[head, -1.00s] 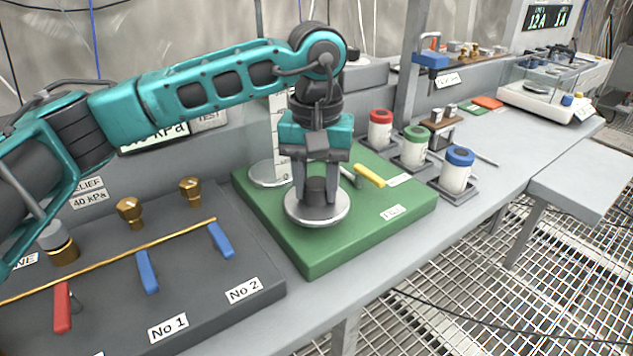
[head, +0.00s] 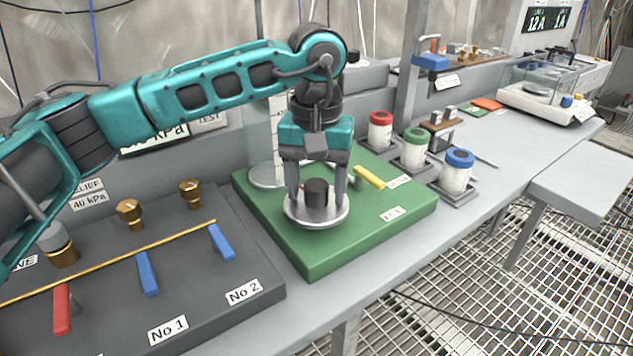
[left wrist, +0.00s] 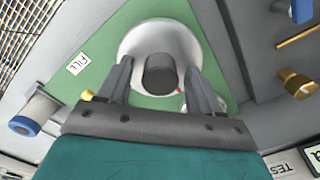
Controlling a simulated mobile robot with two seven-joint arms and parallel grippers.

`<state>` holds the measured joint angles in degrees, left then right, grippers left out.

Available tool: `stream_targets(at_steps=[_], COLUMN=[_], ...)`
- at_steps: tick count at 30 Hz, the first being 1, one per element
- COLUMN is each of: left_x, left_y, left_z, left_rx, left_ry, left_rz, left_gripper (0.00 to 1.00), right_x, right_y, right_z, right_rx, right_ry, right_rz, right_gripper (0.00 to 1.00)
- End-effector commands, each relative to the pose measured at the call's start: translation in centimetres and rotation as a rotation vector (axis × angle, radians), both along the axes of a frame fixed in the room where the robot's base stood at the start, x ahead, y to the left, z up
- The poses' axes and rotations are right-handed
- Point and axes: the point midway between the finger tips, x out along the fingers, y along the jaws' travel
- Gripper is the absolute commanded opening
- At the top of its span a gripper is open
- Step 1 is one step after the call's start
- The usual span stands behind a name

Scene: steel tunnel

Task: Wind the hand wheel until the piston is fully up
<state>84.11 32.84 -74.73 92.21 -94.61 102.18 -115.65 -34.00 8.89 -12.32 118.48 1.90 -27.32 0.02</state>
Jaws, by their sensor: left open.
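The hand wheel (head: 318,222) is a silver disc with a dark upright hub (head: 317,190), on the green base plate (head: 325,257). My left gripper (head: 316,207) points down over it, open, one finger on each side of the hub. The left wrist view also shows the wheel (left wrist: 146,36) and the hub (left wrist: 160,74) between the open fingers (left wrist: 158,68). Gaps show beside the hub there. Behind the wheel stand a second silver disc (head: 266,177) and an upright scale (head: 280,125), partly hidden by my gripper; I cannot make out the piston's height. My right gripper is not in view.
A yellow-handled lever (head: 370,177) is close right of the wheel. Red, green and blue-lidded jars (head: 456,172) stand further right. At left, a dark panel (head: 200,290) carries brass knobs (head: 130,212) and blue and red levers. Bare bench runs along the front edge.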

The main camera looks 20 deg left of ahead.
Motion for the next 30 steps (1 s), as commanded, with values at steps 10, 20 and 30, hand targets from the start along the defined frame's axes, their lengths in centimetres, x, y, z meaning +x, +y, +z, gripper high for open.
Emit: stream_targets(at_steps=[10,20,30], left_x=[0.1,0.0,0.0], left_y=[-0.1,-0.1,0.0], left_z=[4.9,11.4,12.9], left_rx=[-0.001,-0.001,0.0], left_ry=[-0.004,-0.002,0.0], left_rz=[0.0,0.0,-0.001], left_gripper=[0.64,0.64,0.64], right_x=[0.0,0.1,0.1], right_y=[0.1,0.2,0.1], right_z=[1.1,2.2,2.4], right_rx=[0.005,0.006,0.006], right_ry=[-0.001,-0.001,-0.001], right_rz=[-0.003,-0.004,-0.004], right_gripper=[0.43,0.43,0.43])
